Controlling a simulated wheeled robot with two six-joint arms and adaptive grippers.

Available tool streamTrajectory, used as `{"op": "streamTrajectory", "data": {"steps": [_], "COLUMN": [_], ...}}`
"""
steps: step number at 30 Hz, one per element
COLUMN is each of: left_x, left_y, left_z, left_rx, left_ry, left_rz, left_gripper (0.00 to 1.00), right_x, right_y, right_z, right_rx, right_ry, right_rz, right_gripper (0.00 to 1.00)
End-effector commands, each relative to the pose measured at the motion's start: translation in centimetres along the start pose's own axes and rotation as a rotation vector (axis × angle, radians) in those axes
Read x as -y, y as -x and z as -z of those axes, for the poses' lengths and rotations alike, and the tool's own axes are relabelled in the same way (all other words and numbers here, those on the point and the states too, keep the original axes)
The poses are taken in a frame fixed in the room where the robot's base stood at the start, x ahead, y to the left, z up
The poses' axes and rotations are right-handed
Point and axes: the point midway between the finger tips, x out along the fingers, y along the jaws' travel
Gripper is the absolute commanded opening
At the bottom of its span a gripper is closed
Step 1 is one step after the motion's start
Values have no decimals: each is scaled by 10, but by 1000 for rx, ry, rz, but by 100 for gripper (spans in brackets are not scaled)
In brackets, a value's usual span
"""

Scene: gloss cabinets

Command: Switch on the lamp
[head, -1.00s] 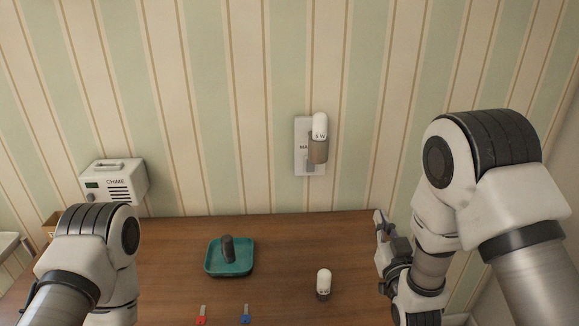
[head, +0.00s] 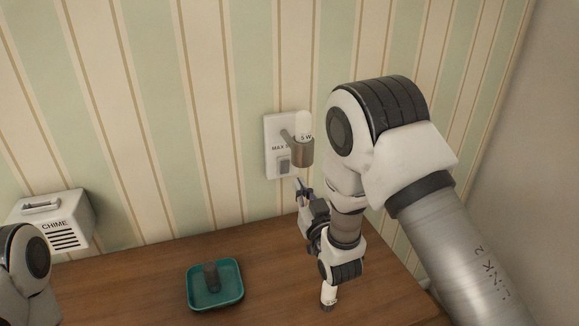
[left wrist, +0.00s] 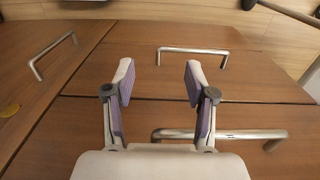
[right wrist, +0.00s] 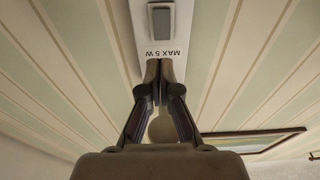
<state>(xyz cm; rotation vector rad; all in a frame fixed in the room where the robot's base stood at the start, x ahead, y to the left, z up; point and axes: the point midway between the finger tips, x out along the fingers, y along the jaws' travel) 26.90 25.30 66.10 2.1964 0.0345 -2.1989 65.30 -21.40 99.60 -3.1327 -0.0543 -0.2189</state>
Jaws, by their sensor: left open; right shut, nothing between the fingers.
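The lamp is a white wall plate (head: 272,160) with a bulb marked 5 W (head: 304,126) upright in a brown-grey socket (head: 302,152). No glow shows on the wall around it. A grey rocker switch (head: 284,165) sits low on the plate; it also shows in the right wrist view (right wrist: 161,20), near the upside-down text MAX 5 W. My right gripper (head: 297,183) is shut and empty just below the switch; in the right wrist view its fingertips (right wrist: 163,72) are near the printed text. Contact cannot be told. My left gripper (left wrist: 158,80) is open and empty above wooden cabinet fronts.
A teal tray (head: 238,290) holding a dark cylinder (head: 212,278) stands on the wooden table (head: 140,290). A white CHIME box (head: 62,222) is at the left. Metal handles (left wrist: 195,50) show in the left wrist view.

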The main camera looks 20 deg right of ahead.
Motion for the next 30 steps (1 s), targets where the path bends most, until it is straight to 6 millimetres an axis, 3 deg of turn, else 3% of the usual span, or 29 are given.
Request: {"op": "streamTrajectory", "data": {"steps": [6, 12, 23, 27, 30], "left_x": [0, 0, 0, 0, 0], "left_y": [14, 18, 18, 30, 24], "left_z": [0, 0, 0, 0, 0], "left_rx": [0, 0, 0, 0, 0], "left_ry": [0, 0, 0, 0, 0], "left_rz": [0, 0, 0, 0, 0], "left_gripper": [56, 56, 56, 56, 56], "right_x": [-1, 0, 0, 0, 0], "right_y": [-45, -70, -74, -80, -78], "right_z": [3, 1, 0, 8, 1], "right_rx": [-2, -1, 2, 51, 49], "right_ry": [-2, -1, -1, -1, -1], "right_rz": [-1, -1, -1, -1, -1], "right_gripper": [0, 0, 0, 0, 0]}}
